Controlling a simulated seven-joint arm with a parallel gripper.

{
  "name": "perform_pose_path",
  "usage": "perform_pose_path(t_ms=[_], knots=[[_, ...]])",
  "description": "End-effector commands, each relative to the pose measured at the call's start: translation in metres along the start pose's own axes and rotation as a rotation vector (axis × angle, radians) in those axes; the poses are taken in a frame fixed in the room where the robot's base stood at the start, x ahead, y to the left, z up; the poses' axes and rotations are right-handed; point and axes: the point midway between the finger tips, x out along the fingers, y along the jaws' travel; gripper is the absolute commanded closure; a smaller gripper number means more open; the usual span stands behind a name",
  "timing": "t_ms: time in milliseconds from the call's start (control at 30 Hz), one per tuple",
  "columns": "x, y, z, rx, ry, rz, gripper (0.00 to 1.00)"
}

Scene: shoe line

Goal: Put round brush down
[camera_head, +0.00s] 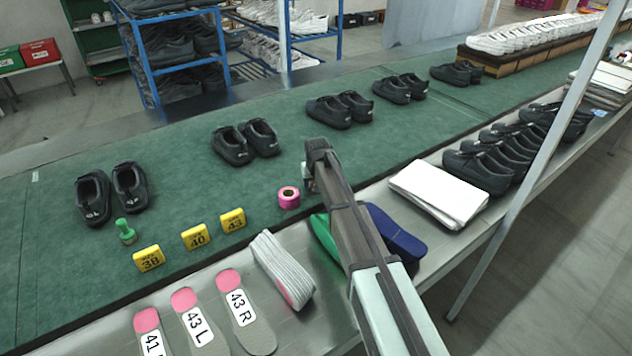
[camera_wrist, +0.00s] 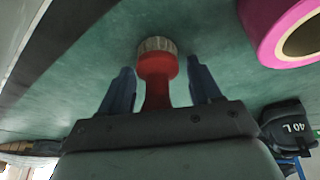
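The round brush (camera_wrist: 157,70), with a red handle and a pale bristle end, shows in the wrist view between the fingers of my gripper (camera_wrist: 160,67). Its bristle end points away from me toward the green mat; I cannot tell whether it touches the mat. There is a visible gap on each side between the handle and the fingers, so my gripper is open around it. In the head view my gripper (camera_head: 310,178) is low over the mat's front part, and the brush is mostly hidden behind it.
A pink tape roll (camera_head: 288,197) lies just left of my gripper. A green-handled tool (camera_head: 125,232) and yellow number tags (camera_head: 196,237) are further left. Black shoe pairs (camera_head: 245,142) line the mat behind. Insoles (camera_head: 247,318) and a white stack (camera_head: 438,193) lie on the front metal shelf.

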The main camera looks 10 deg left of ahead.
Motion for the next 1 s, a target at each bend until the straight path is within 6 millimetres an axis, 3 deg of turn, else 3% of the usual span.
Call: perform_pose_path(t_ms=[300, 467, 1000], knots=[[-0.001, 0.0, 0.0, 0.0, 0.0, 0.0, 0.3], [-0.011, 0.0, 0.0, 0.0, 0.0, 0.0, 0.3], [-0.102, 0.0, 0.0, 0.0, 0.001, 0.0, 0.3]])
